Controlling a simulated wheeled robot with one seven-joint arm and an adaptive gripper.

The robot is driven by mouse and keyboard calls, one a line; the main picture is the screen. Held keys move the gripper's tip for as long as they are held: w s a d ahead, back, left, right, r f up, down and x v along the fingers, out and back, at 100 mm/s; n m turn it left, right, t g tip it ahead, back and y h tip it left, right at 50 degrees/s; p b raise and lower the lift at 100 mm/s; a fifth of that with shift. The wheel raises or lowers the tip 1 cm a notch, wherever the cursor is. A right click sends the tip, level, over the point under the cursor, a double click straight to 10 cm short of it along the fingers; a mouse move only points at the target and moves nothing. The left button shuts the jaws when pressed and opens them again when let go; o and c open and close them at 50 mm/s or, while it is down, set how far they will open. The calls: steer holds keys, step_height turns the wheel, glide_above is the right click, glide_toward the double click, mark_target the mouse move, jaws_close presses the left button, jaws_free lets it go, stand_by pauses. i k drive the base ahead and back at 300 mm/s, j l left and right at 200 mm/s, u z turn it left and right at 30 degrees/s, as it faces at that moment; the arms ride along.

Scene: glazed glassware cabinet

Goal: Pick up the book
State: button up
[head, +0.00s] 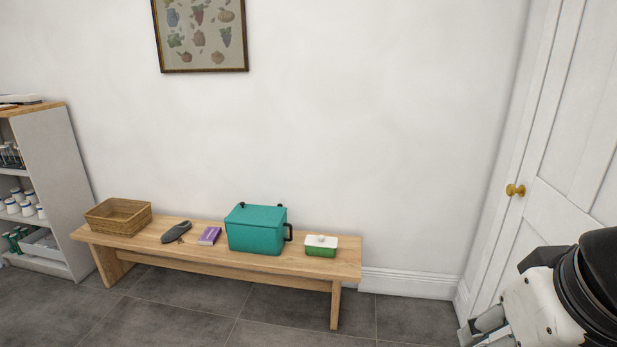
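A small purple book (209,236) lies on a wooden bench (340,262) against the wall, left of the middle of the head view. It lies between a dark grey slipper-like item and a teal cooler box. Part of my arm shows at the lower right, far from the bench. My gripper's fingertips are not visible in this view.
On the bench are a wicker basket (118,216), the dark grey item (176,231), the teal cooler (256,230) and a green box with a white lid (321,246). A shelf unit (60,150) stands at left, a white door (570,150) at right. The tiled floor in front is clear.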

mark_target(210, 235)
steer(key=i+u, duration=0.25)
steer(key=i, duration=0.25)
steer(key=i+u, duration=0.25)
steer(key=i, duration=0.2)
steer(key=i+l+u, duration=0.25)
steer(key=i, duration=0.25)
steer(key=i+l+u, duration=0.1)
steer(key=i+u, duration=0.15)
steer(key=i, duration=0.2)
steer(key=i+j+u, duration=0.2)
steer(key=i, duration=0.5)
steer(key=i+j+u, duration=0.1)
steer(key=i+u, duration=0.15)
steer(key=i, duration=0.45)
